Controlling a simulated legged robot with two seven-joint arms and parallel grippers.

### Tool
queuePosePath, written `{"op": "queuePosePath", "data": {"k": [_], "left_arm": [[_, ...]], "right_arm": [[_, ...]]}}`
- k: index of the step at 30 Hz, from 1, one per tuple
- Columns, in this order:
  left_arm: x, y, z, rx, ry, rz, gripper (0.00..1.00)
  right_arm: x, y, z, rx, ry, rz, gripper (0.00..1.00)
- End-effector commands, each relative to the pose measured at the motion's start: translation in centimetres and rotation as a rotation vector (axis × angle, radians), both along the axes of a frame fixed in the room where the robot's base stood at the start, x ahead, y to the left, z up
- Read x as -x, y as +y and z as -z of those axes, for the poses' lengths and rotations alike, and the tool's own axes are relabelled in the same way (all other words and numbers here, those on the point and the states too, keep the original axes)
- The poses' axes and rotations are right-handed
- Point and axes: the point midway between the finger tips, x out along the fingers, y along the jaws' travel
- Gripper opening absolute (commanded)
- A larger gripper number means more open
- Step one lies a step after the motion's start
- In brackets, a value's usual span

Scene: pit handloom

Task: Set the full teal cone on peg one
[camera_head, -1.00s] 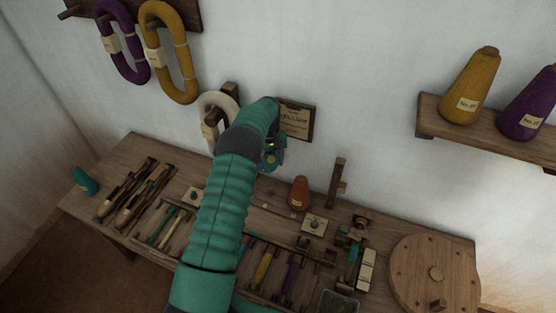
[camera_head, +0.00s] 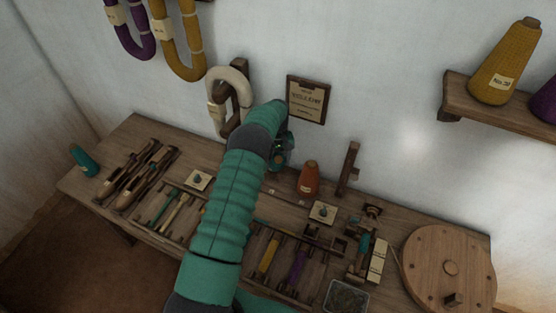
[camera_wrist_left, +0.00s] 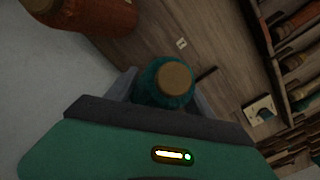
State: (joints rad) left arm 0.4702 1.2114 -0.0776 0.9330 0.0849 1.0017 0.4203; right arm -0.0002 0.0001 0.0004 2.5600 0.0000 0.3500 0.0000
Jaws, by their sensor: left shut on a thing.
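My left gripper (camera_head: 281,154) is shut on a teal cone (camera_wrist_left: 165,92) with a brown top, seen end-on between the fingers in the left wrist view. In the head view my arm mostly hides that cone. Another teal cone (camera_head: 83,160) lies tilted at the table's left end. Two pale square plates with short pegs sit on the table: a left one (camera_head: 199,180) and a right one (camera_head: 323,213). I cannot tell which is peg one. One plate also shows in the left wrist view (camera_wrist_left: 260,110). My right gripper is not in view.
An orange-brown cone (camera_head: 308,180) stands close right of my gripper; it also shows in the left wrist view (camera_wrist_left: 95,15). A wooden post (camera_head: 348,168) rises beyond it. Tools fill the table (camera_head: 130,135). A wooden wheel (camera_head: 450,265) is at right. A shelf (camera_head: 460,100) holds cones.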

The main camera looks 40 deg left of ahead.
Motion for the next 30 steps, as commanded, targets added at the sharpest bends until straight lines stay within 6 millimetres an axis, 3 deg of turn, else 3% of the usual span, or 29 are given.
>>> {"op": "queuePosePath", "data": {"k": [10, 11, 12, 16, 22, 26, 30], "left_arm": [[-0.40, 0.00, -0.31, -0.005, -0.012, 0.003, 0.00], [-0.40, 0.02, -0.30, -0.004, -0.011, 0.003, 0.65], [-0.38, 0.04, -0.29, -0.004, -0.011, 0.003, 0.70], [-0.28, 0.04, -0.22, -0.004, -0.009, 0.002, 0.86], [-0.19, 0.04, -0.17, -0.003, -0.007, 0.001, 0.86], [-0.14, -0.02, -0.14, -0.003, -0.005, 0.001, 1.00], [-0.14, -0.02, -0.15, -0.003, -0.005, 0.001, 1.00]], "right_arm": [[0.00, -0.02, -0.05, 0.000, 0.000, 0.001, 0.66], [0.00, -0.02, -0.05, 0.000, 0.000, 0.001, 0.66], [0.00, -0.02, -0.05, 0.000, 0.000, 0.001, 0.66], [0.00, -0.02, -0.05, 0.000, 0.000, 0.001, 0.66], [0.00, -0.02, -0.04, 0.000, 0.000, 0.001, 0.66], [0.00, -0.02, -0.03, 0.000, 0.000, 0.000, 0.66], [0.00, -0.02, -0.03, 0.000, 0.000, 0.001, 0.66]]}}
